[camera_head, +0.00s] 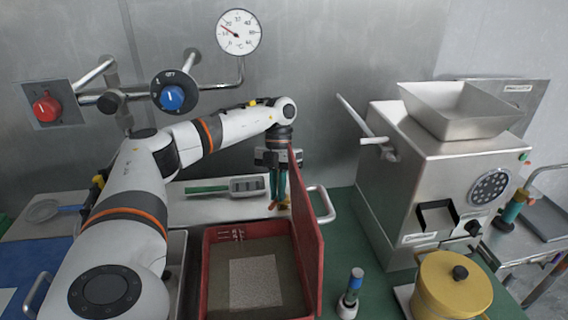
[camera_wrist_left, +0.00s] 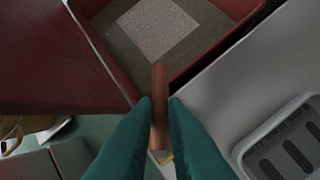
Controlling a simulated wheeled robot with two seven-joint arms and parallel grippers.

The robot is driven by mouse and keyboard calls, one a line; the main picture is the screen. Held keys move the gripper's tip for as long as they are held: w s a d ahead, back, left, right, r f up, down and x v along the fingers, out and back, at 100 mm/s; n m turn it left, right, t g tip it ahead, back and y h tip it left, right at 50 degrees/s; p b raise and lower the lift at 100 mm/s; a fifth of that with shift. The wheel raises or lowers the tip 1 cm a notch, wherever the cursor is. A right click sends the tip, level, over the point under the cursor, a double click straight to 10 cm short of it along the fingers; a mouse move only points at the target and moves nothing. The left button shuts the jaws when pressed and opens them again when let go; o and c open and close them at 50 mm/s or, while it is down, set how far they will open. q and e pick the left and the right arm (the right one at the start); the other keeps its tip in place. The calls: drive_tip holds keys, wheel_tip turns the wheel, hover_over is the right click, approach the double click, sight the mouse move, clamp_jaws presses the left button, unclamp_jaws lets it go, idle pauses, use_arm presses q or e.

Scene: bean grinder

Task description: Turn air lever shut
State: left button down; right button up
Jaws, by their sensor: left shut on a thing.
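My left gripper (camera_head: 279,203) points down behind the raised red lid of the red box. Its teal fingers are shut on a slim copper-brown bar (camera_wrist_left: 160,88), which shows between the fingertips in the left wrist view. The bar's far end lies over the corner of the red box, and its mount is hidden. I cannot tell whether this bar is the air lever. A pale lever (camera_head: 352,118) sticks out from the left side of the steel grinder (camera_head: 400,170), apart from my gripper. My right gripper is not in view.
The red box (camera_head: 213,275) stands open, its lid (camera_head: 306,215) upright on the right side. A blue knob (camera_head: 172,97), a red knob (camera_head: 46,109) and a gauge (camera_head: 239,33) are on the wall. A yellow pot (camera_head: 450,290) stands at the front right.

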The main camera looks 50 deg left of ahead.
use_arm(q)
drive_tip(key=c, duration=1.5)
unclamp_jaws()
drive_tip(key=shift+o, duration=0.2)
drive_tip(key=b+v, duration=0.1)
drive_tip(key=v, duration=0.4)
drive_tip(key=p+v, duration=0.3)
drive_tip(key=v, duration=0.4)
drive_tip(key=shift+p, duration=0.3)
